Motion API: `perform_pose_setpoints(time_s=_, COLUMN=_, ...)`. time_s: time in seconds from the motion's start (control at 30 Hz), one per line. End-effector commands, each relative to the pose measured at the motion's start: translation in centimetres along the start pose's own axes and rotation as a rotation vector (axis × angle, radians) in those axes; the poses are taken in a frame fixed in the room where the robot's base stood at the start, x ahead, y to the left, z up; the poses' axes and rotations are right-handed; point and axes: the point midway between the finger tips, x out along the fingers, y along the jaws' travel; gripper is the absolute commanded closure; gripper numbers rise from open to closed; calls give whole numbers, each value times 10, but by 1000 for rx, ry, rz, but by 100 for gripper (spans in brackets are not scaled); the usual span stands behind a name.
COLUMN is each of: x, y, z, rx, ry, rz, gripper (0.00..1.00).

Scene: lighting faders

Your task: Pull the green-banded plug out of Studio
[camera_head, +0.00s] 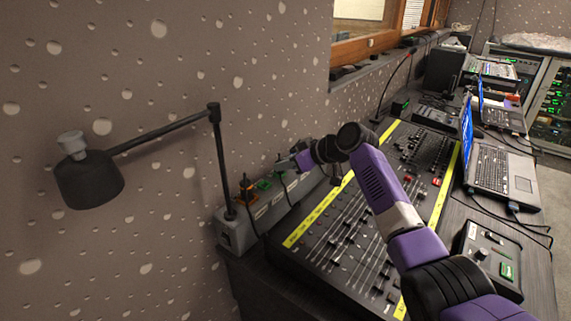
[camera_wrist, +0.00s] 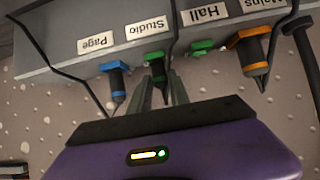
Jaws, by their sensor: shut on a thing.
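The grey socket box (camera_wrist: 60,62) carries white labels Page, Studio, Hall and Mains. The green-banded plug (camera_wrist: 157,69) is at the socket by the Studio label (camera_wrist: 147,26), its green band close against the box; I cannot tell how deep it sits. My gripper (camera_wrist: 162,88) is shut on its dark body, with one finger on each side. In the head view my gripper (camera_head: 287,166) is at the box (camera_head: 235,235), and the held plug is mostly hidden.
A blue-banded plug (camera_wrist: 117,80) is close beside my fingers, at Page. A green piece (camera_wrist: 202,47) is at Hall, and an orange-banded plug (camera_wrist: 255,55) at Mains. Dark cables hang around the box. A black lamp (camera_head: 90,180) and the fader console (camera_head: 350,225) flank it.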

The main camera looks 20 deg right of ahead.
Motion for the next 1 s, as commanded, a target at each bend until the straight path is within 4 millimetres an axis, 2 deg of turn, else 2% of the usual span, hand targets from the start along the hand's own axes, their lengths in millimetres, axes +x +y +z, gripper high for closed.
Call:
perform_pose_setpoints(time_s=0.53, x=-3, y=0, z=-4, rx=0, ry=0, rz=0, gripper=100)
perform_pose_setpoints(time_s=1.0, x=-14, y=0, z=-22, rx=-1, ry=1, rz=0, gripper=100)
